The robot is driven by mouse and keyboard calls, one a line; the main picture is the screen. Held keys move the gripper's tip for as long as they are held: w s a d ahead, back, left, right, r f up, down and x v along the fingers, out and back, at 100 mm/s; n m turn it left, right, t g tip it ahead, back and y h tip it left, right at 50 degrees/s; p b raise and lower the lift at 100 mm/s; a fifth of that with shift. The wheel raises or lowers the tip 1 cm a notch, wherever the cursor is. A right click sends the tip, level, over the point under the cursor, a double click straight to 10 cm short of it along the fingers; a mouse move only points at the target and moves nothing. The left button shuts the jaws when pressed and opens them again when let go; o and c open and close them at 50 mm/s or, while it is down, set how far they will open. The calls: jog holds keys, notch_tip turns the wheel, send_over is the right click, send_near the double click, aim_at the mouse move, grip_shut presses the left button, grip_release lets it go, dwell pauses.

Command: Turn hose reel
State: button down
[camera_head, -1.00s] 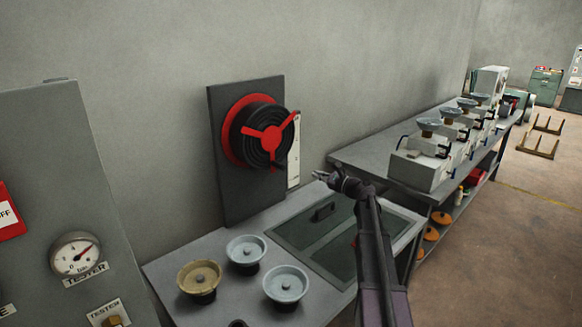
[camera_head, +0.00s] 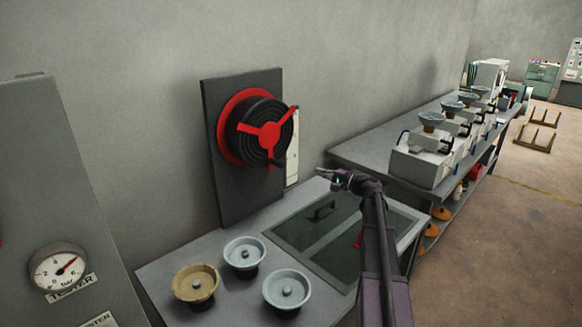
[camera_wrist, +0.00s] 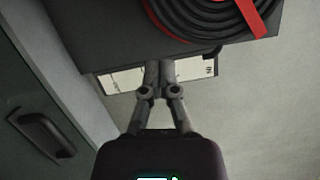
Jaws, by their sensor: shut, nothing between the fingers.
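The hose reel (camera_head: 262,130) has a red rim, a coiled black hose and a red three-armed front. It is mounted on an upright dark panel (camera_head: 226,190) against the wall. A small dark handle shows at the lower right of its front. In the wrist view the reel (camera_wrist: 215,18) is at the top, partly cut off. My gripper (camera_head: 322,172) is right of and below the reel, apart from it, above the table. In the wrist view my gripper (camera_wrist: 158,68) is shut and empty, its fingers pointing toward the panel's edge and a white scale strip (camera_wrist: 125,80).
The table (camera_head: 215,308) below bears several round metal bowls (camera_head: 244,252) and a dark lid with a handle (camera_head: 318,212). A gauge cabinet (camera_head: 60,180) stands at left. A long bench (camera_head: 375,150) with several machines stands at right. The air between gripper and reel looks clear.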

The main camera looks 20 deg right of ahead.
jog(key=shift+s+d, duration=0.15)
jog(key=shift+d, duration=0.2)
jog(key=w+a+r+p, duration=0.1)
jog(key=w+a, duration=0.5)
jog(key=a, duration=0.3)
jog(key=shift+w+a, duration=0.2)
jog(key=shift+a, duration=0.05)
jog(key=shift+r, duration=0.1)
